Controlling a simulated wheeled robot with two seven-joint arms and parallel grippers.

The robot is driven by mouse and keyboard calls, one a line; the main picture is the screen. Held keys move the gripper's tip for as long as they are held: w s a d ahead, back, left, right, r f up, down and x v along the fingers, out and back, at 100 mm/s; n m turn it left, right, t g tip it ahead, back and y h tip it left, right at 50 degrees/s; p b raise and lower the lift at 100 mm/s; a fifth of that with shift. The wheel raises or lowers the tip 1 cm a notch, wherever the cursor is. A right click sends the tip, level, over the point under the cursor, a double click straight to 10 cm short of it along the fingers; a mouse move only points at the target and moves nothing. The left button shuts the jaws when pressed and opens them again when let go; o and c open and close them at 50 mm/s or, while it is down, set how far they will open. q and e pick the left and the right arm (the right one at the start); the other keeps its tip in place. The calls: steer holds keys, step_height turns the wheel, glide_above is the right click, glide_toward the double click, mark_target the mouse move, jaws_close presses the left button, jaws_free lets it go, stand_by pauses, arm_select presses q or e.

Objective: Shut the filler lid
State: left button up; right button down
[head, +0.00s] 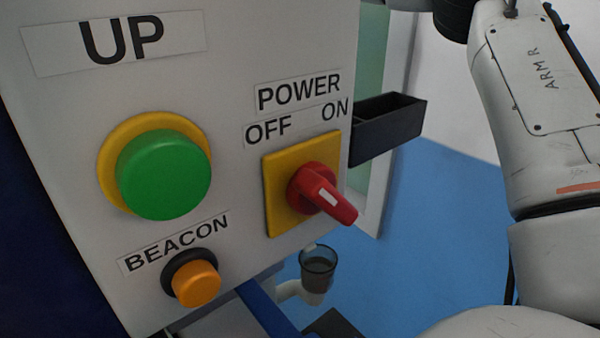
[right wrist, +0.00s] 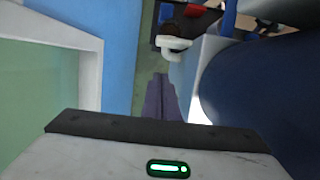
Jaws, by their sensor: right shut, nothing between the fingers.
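The filler is a white elbow pipe (head: 290,291) low in the head view, below the control panel. A dark, round, cup-like piece (head: 317,262) sits at its upper end; whether this is the raised lid or the open mouth I cannot tell. In the right wrist view the white pipe (right wrist: 174,43) shows beyond the fingertips, with a dark part at its top. My right gripper (right wrist: 162,80) is shut and empty, pointing toward the pipe and apart from it as far as I can see. My left gripper is out of view.
The control panel (head: 235,70) with a green button (head: 165,175), an orange button (head: 196,283) and a red power switch (head: 320,192) fills the left. A black open box (head: 390,125) juts from its right side. Blue floor (head: 440,230) lies clear to the right.

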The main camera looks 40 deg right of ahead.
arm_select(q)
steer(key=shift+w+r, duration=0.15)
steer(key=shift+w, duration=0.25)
arm_select(e)
steer(key=s+f, duration=0.5)
steer(key=shift+a+f, duration=0.25)
